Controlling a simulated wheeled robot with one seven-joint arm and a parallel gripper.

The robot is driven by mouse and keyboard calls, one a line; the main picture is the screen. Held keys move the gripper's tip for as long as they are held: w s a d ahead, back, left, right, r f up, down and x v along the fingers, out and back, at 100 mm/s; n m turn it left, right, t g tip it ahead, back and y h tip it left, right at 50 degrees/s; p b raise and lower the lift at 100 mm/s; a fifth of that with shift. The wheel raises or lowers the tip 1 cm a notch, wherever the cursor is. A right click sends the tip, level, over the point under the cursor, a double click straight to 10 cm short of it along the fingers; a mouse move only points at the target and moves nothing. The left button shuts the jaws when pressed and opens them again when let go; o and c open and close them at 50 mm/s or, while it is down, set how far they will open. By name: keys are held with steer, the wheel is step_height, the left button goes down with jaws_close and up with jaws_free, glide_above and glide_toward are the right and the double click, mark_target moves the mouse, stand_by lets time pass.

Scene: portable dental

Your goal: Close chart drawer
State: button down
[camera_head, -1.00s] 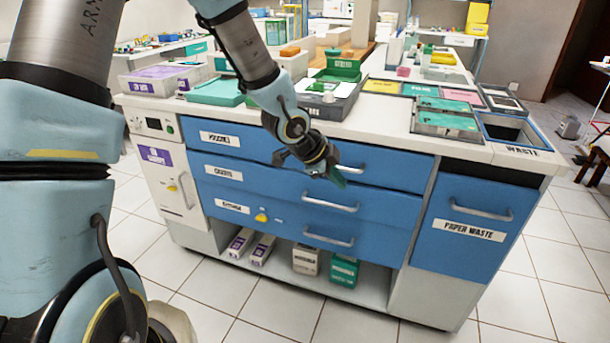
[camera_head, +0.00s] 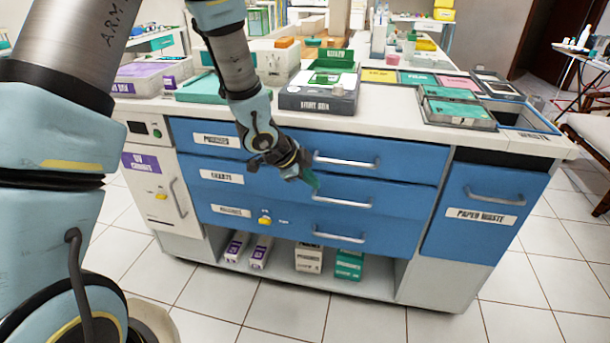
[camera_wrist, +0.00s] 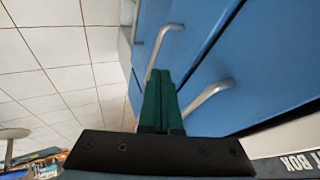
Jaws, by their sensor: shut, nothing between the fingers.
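The chart drawer (camera_head: 260,182) is the middle of three stacked blue drawers, with a white "CHARTS" label and a silver handle (camera_head: 341,202). Its front looks near flush with its neighbours; I cannot tell whether a small gap is left. My gripper (camera_head: 311,181) is shut and empty, its green fingers pointing down and right in front of the drawer, just left of the handle. In the wrist view the closed fingers (camera_wrist: 163,95) are seen against the blue fronts, between two handles. Whether the fingertips touch the front is unclear.
The top drawer (camera_head: 290,150) and bottom drawer (camera_head: 285,222) have similar handles close to my gripper. The paper waste front (camera_head: 486,210) is at right, a white cabinet (camera_head: 152,190) at left. The countertop (camera_head: 385,118) holds a light box and trays. Tiled floor in front is clear.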

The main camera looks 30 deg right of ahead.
steer(key=w+d+f, duration=0.1)
steer(key=d+f+p, duration=0.1)
steer(key=d, duration=0.1)
steer(key=w+d+f, duration=0.1)
steer(key=shift+w+d, duration=0.25)
steer(key=shift+w, duration=0.1)
steer(key=shift+w+d+f, duration=0.1)
steer(key=shift+w+d, duration=0.2)
steer(key=shift+d, duration=0.05)
